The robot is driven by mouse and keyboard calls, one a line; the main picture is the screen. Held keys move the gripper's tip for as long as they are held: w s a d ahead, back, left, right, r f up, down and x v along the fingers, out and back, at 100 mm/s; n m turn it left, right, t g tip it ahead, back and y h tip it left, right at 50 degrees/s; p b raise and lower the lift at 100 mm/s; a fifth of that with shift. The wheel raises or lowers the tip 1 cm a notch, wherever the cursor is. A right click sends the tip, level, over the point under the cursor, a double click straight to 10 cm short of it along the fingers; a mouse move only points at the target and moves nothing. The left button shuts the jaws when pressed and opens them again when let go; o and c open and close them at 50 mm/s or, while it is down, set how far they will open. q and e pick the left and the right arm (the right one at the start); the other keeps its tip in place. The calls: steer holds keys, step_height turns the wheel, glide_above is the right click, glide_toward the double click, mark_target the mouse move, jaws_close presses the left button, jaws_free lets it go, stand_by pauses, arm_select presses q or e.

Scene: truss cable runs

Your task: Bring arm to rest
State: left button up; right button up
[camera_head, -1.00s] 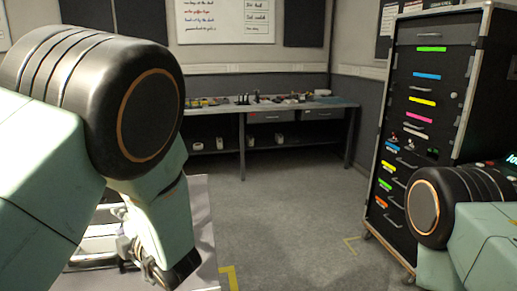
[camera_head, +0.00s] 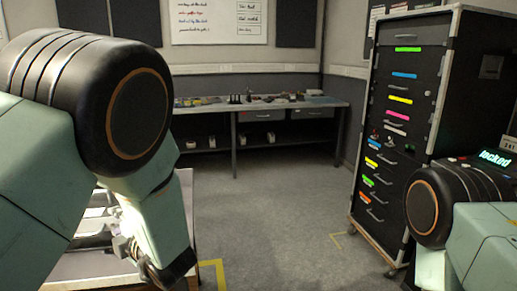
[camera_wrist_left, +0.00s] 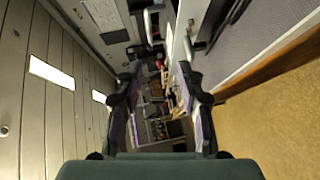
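My left arm (camera_head: 150,215) comes in from the left, bent, with a large black joint ringed in orange close to the camera. Its gripper (camera_head: 135,255) is low at the left in the head view, partly hidden behind the forearm, in front of a pale-topped table. In the left wrist view the gripper (camera_wrist_left: 158,100) has its two dark fingers apart, with nothing held between them. My right arm (camera_head: 450,215) shows only as a joint and link at the lower right. Its gripper is out of view.
A pale-topped table (camera_head: 187,190) stands behind my left forearm. A tall black drawer cabinet (camera_head: 418,80) with coloured labels stands at the right. A green display (camera_head: 495,158) reads "locked". A workbench (camera_head: 290,104) runs along the back wall. Open grey floor (camera_head: 275,215) lies between.

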arm_select(q)
steer(key=s+d+f+m+g+h, duration=0.1)
steer(key=s+d+f+m+h, duration=0.2)
steer(key=f+m, duration=0.4)
steer(key=s+d+f+m+g+h, duration=0.1)
steer(key=s+f+m+h, duration=0.2)
steer(key=s+f+m, duration=0.4)
steer(key=s+d+f+m+g+h, duration=0.1)
steer(key=s+d+f+m+h, duration=0.15)
steer(key=f+m, duration=0.45)
steer(key=s+d+f+m+g+h, duration=0.1)
steer(key=s+f+m+g+h, duration=0.1)
steer(key=s, duration=1.1)
steer(key=s+d+f+m+g+h, duration=0.1)
steer(key=s+f+g, duration=0.4)
steer(key=s, duration=0.8)
steer(key=shift+s+f+m+h, duration=0.4)
steer(key=shift+f+m, duration=0.25)
steer(key=shift+m, duration=0.45)
